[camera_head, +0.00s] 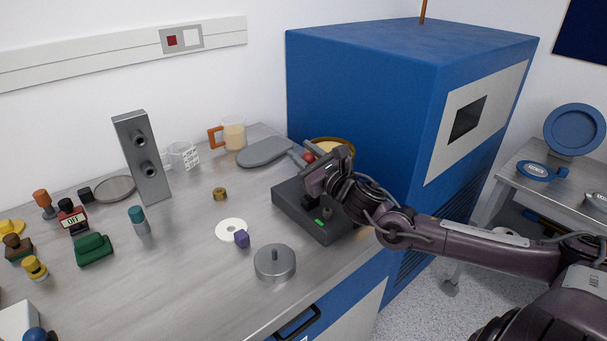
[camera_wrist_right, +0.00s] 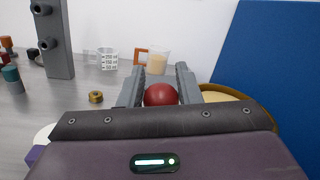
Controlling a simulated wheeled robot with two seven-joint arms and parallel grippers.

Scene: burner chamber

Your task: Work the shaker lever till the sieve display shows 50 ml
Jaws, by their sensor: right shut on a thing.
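The shaker (camera_head: 290,206) is a dark grey box near the table's right edge. A small green display (camera_head: 321,222) is on it, too small to read. Its lever ends in a red ball knob (camera_head: 308,157), which also shows in the right wrist view (camera_wrist_right: 161,95). My right gripper (camera_head: 312,163) is shut on the knob, one grey finger on each side. A brass-rimmed sieve (camera_head: 346,141) with pale yellow content is behind the gripper, partly hidden; it also shows in the wrist view (camera_wrist_right: 262,112). My left gripper is not in view.
The blue burner chamber (camera_head: 360,90) stands close behind and right. A grey metal lid (camera_head: 274,264), white disc (camera_head: 229,231), purple block (camera_head: 241,239) and brass ring (camera_head: 219,194) lie left of the shaker. A grey post (camera_head: 146,165) stands farther left.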

